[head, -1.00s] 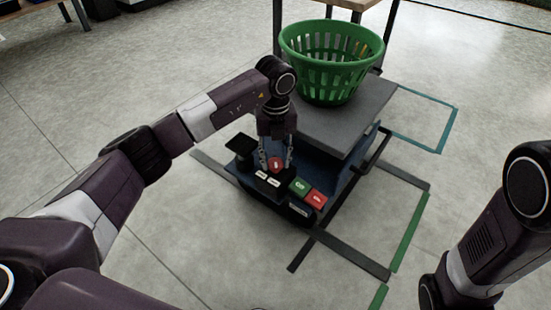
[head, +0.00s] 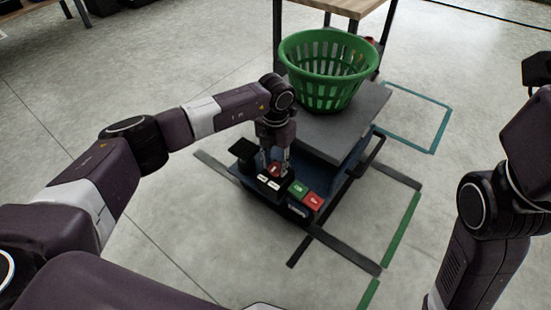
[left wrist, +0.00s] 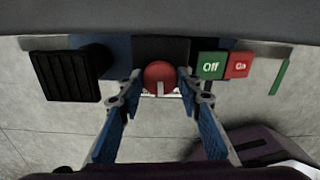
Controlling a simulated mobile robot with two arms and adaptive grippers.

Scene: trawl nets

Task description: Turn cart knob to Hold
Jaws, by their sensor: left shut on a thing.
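The cart (head: 339,136) is a low blue unit with a grey top and a control panel at its near end. Its round red knob (head: 274,170) has a white pointer mark. My left gripper (head: 274,166) reaches down from above with its fingers on either side of the knob and is shut on it. In the left wrist view, the knob (left wrist: 160,77) sits between the fingertips, its white mark pointing down the picture. Two small white labels (head: 268,182) sit beside the knob; their text is too small to read. My right gripper is out of view.
A green basket (head: 330,70) stands on the cart top. Teal and green tape marks the floor (head: 406,228).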

